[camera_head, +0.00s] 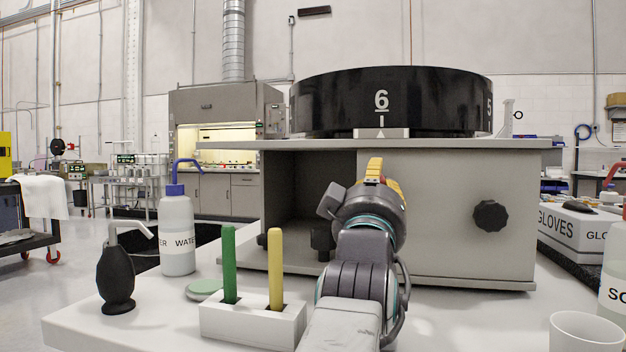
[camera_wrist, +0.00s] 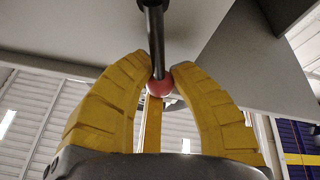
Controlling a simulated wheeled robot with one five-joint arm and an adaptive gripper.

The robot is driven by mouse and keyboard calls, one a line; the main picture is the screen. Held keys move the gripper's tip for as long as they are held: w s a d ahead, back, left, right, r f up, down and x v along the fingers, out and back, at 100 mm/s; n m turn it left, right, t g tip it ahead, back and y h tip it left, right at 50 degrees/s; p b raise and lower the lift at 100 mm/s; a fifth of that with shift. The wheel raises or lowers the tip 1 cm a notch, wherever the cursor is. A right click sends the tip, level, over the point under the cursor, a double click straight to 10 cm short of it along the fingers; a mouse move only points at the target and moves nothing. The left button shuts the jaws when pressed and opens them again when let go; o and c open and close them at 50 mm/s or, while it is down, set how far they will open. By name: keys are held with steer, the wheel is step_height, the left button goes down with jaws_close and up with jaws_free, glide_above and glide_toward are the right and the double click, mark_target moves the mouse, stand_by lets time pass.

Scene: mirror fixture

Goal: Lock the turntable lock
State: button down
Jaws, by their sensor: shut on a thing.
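The turntable (camera_head: 440,103) is a wide black drum on top of a grey cabinet (camera_head: 455,185). Its "6" mark stands above the small pointer plate (camera_head: 396,133) at the front. In the wrist view, a black rod (camera_wrist: 155,40) comes down from the underside of a grey panel and ends in a red ball knob (camera_wrist: 159,87). My gripper (camera_wrist: 158,76) is shut on this knob, with its yellow fingers on either side. In the head view, my gripper (camera_head: 376,170) is up at the cabinet's front below the top plate; the knob and rod are hidden there.
The cabinet's left bay is open, and a black star knob (camera_head: 490,216) sits on its front. A white block with green and yellow sticks (camera_head: 253,320), a water bottle (camera_head: 177,235), a black blower (camera_head: 116,275) and a white cup (camera_head: 585,332) stand on the table.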

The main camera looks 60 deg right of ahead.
steer(key=c, duration=1)
jaws_free()
steer(key=shift+c, duration=0.2)
